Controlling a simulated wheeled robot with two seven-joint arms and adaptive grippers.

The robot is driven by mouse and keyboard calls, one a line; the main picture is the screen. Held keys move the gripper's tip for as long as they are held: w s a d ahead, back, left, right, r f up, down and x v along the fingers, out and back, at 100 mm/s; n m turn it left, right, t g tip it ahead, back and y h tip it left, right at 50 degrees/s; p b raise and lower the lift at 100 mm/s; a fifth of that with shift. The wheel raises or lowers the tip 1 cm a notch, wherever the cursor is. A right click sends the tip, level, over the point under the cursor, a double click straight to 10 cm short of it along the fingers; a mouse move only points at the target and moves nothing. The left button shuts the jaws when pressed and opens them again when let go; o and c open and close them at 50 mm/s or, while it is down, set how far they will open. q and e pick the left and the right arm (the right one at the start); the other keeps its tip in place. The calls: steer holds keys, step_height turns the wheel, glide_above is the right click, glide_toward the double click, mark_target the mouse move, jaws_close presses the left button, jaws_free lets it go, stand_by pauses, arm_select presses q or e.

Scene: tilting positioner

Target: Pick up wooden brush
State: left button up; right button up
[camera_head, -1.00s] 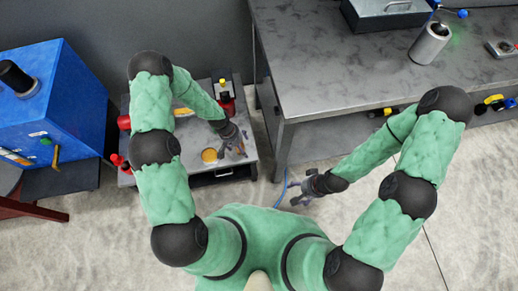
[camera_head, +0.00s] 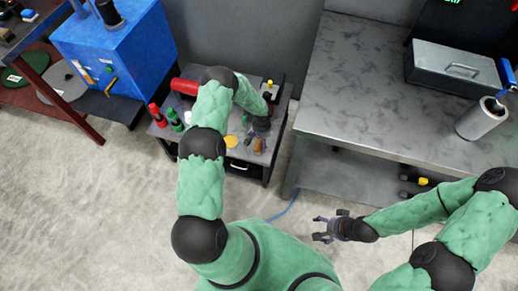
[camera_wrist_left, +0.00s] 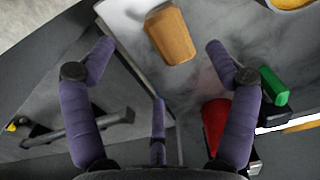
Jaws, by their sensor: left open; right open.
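A brown wooden piece, which looks like the wooden brush (camera_head: 259,146), lies on the grey cart (camera_head: 240,154) near its front right. In the left wrist view the wooden brush (camera_wrist_left: 170,36) lies ahead of the open fingers, near the cart's edge; I cannot see bristles. My left gripper (camera_head: 262,126) is above the cart, just behind the brush, open and empty. In the left wrist view my left gripper (camera_wrist_left: 160,52) has its fingers spread either side of the brush, apart from it. My right gripper (camera_head: 323,230) is open and empty over the floor.
On the cart are a yellow round item (camera_head: 231,141), a red cylinder (camera_head: 184,86), and red and green bottles (camera_head: 175,119). A red cone (camera_wrist_left: 215,122) and green piece (camera_wrist_left: 273,86) lie close to the left gripper. A grey workbench (camera_head: 350,95) stands right; a blue machine (camera_head: 115,55) stands left.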

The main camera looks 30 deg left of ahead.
mark_target(260, 145)
arm_select(q)
steer(key=shift+a+f+b, duration=0.15)
steer(key=shift+f+b, duration=0.5)
steer(key=shift+f, duration=0.85)
steer(key=shift+a+f+b, duration=0.1)
steer(key=shift+f+b, duration=0.55)
steer(key=shift+f, duration=0.8)
steer(key=c, duration=1.3)
